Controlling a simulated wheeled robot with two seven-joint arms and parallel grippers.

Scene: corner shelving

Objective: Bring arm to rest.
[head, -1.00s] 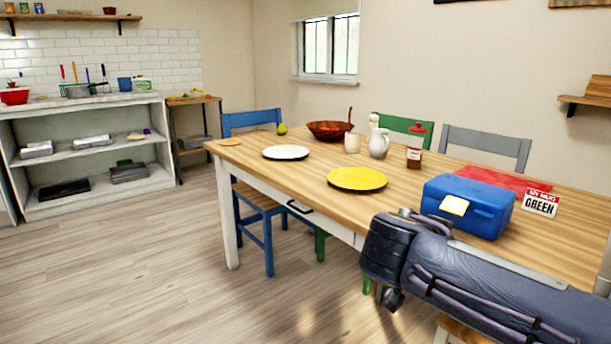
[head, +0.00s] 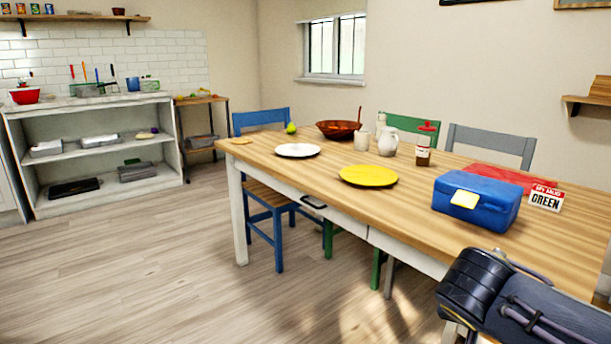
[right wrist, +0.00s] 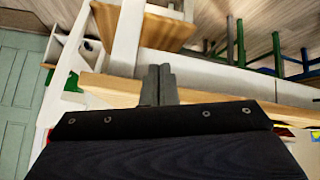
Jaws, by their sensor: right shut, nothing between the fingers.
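My right arm (head: 510,300) shows in the head view at the lower right, beside the front edge of the wooden table (head: 335,200). Its gripper is out of the head view. In the right wrist view my right gripper (right wrist: 158,80) shows with its two fingers together and nothing between them. A pale wooden edge (right wrist: 110,88) and white furniture parts lie beyond the fingers in that view. I cannot tell how far the fingers are from them. My left gripper is in neither view.
On the table stand a blue box (head: 476,202), a yellow plate (head: 368,176), a white plate (head: 297,150), a brown bowl (head: 338,130) and a sign (head: 546,198). A blue chair (head: 262,120) stands at the left end. The floor (head: 150,270) at left is clear.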

